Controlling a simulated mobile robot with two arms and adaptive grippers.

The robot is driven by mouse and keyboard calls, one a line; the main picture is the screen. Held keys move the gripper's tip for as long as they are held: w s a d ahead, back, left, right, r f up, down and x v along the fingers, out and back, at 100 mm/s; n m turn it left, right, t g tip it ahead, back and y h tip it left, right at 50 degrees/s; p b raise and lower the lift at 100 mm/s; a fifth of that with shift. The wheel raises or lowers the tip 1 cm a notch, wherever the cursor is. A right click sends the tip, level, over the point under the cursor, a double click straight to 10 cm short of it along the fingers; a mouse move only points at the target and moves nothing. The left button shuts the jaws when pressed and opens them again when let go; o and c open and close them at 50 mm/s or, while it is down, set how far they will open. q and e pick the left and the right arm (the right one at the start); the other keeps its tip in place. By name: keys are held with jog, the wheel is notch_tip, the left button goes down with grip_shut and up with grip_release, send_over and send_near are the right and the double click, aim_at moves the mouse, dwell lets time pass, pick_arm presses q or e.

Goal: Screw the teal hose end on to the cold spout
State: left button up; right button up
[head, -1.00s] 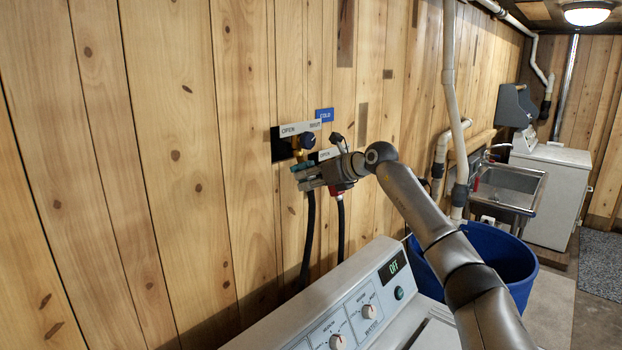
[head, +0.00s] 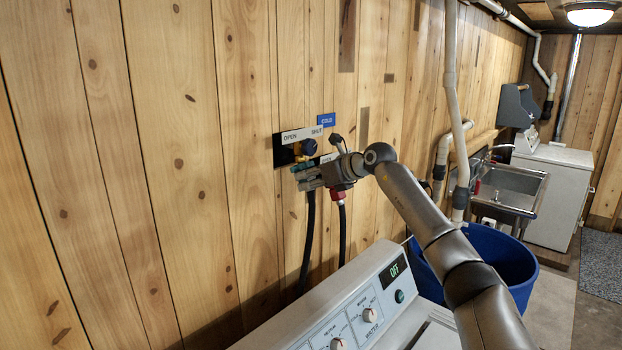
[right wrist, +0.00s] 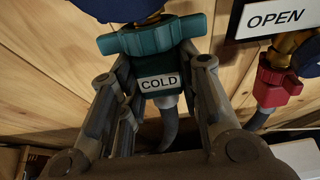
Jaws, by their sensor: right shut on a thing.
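The teal hose end (right wrist: 153,38) has a winged collar and a white COLD label, and a grey hose runs down from it. My right gripper (head: 304,180) is shut on it, with a finger on each side in the right wrist view (right wrist: 160,95). The brass cold spout (right wrist: 150,18) is right above the collar, lined up closely; I cannot tell how far the threads engage. Its blue knob (head: 309,146) shows in the head view, under the blue COLD sign (head: 326,120). My left gripper is out of view.
A red hose end (right wrist: 275,88) hangs on a second brass spout close to the right of my gripper. The washer panel (head: 365,290) is below, with a blue tub (head: 500,256) to its right. Plank wall stands close behind the spouts.

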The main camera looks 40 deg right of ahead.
jog(key=shift+r, duration=0.2)
jog(key=o, duration=1.1)
jog(key=shift+w, duration=0.15)
jog(key=shift+o, duration=0.2)
jog(key=shift+f, duration=0.1)
jog(key=a+v, duration=0.1)
jog(key=v, duration=1.1)
jog(key=shift+d, duration=0.45)
